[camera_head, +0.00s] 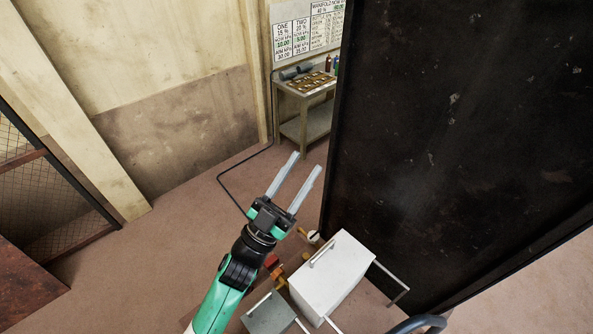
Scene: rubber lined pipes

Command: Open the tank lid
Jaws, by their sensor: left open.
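My left gripper (306,163) is in the middle of the head view, open, with two long pale fingers pointing up and away. Nothing is between the fingers. A white box (335,278) with a metal handle (321,256) on its top is below and right of the gripper, apart from it. A smaller grey box (268,317) with a bar handle stands at the bottom edge. I cannot tell for certain which of these is the tank, and no lid is seen raised. My right gripper is not in view.
A large black panel (440,150) fills the right side, close to the white box. Small red and yellow fittings (274,266) lie beside the boxes. A bench (305,87) with small items stands at the back wall. The brown floor (165,250) at left is clear.

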